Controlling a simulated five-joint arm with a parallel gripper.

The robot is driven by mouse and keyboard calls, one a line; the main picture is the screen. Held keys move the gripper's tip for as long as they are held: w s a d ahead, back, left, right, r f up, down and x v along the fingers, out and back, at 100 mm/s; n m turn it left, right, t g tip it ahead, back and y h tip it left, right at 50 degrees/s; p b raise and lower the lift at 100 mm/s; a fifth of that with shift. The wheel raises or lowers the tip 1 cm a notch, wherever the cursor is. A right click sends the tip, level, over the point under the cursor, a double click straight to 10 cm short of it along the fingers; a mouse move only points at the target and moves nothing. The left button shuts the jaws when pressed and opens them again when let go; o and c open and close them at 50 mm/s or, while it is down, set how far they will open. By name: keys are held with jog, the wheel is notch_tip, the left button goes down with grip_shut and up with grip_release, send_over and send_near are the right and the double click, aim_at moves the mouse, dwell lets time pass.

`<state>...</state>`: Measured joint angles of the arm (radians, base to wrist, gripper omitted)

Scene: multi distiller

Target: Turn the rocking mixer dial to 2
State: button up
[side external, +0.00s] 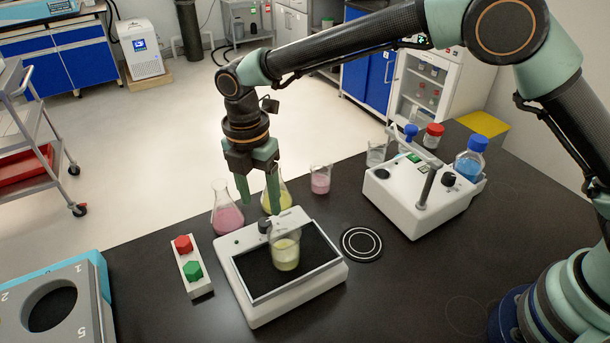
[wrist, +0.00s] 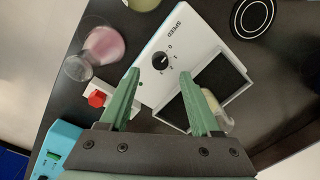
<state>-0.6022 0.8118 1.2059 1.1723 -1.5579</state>
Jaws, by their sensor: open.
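The rocking mixer (side external: 250,303) is a white box with a black tilted tray (side external: 248,262), standing on the dark bench. Its black dial (side external: 265,226) is at the back of the housing. In the wrist view the dial (wrist: 160,62) sits beside the word SPEED and small numerals; its exact setting is too small to read. A beaker of yellowish liquid (side external: 286,254) stands on the tray. My gripper (side external: 258,198) is open and empty, pointing down above and behind the mixer. In the wrist view its fingers (wrist: 158,92) are apart, with the dial beyond their tips, not between them.
Pink (side external: 227,216) and yellow (side external: 284,193) flasks stand close behind the mixer. A block with red and green buttons (side external: 196,274) is at its left. A white stirrer device (side external: 410,205) and a blue-capped bottle (side external: 468,162) are at right. A ringed disc (side external: 361,244) lies between.

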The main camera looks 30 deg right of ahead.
aim_at(265, 222)
jog(key=shift+s+d+f, duration=0.1)
jog(key=shift+f, duration=2.5)
grip_shut()
